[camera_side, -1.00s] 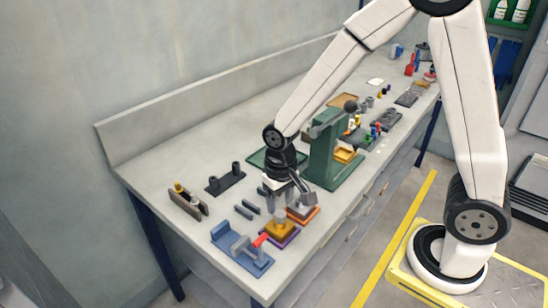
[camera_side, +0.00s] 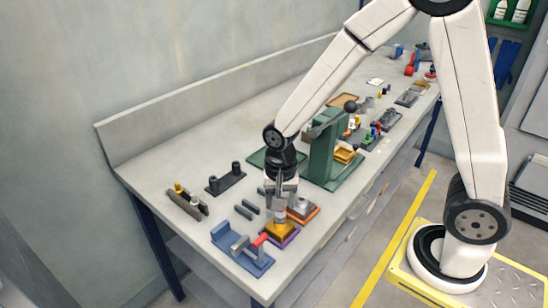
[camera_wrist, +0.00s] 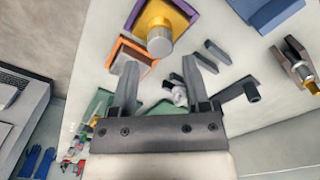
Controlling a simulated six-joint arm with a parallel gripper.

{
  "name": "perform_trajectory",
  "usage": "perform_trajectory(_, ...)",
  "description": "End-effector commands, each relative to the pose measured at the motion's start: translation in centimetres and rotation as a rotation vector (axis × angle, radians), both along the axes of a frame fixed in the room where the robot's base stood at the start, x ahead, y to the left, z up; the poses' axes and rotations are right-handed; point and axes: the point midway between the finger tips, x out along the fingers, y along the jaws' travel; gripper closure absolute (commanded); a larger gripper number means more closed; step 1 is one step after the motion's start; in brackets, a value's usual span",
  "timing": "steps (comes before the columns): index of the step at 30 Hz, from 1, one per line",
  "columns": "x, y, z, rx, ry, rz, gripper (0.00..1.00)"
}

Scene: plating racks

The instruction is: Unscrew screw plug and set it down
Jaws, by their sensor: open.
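The likely screw plug is a short grey cylinder (camera_wrist: 160,42) standing on a yellow block (camera_wrist: 178,14) with a purple base. In the side view, the yellow block (camera_side: 281,229) and its purple base (camera_side: 291,240) are near the front edge of the bench. My gripper (camera_side: 279,211) points down just above the block and hides most of the plug there. In the wrist view, my gripper (camera_wrist: 163,73) is open with nothing between its fingers. The plug shows just beyond the fingertips, roughly in line with the gap. I cannot tell whether they touch it.
A block on an orange base (camera_side: 309,219) is close on the right. A blue fixture with a red part (camera_side: 240,251) is in front. Dark bars (camera_side: 246,211), a two-post rack (camera_side: 226,180) and a holder (camera_side: 187,204) lie left. A green press (camera_side: 323,153) stands behind right.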

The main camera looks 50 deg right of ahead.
Motion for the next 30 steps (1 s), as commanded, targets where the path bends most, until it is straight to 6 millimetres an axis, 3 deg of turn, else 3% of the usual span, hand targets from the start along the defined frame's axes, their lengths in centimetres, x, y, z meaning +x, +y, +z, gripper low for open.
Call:
perform_trajectory(8, 0.00, 0.00, 0.00, 0.000, 0.000, -0.081, 0.40)
perform_trajectory(20, -0.01, 0.01, 0.00, 0.000, 0.001, -0.369, 0.40)
perform_trajectory(30, -0.01, 0.01, 0.00, 0.000, 0.001, -0.421, 0.40)
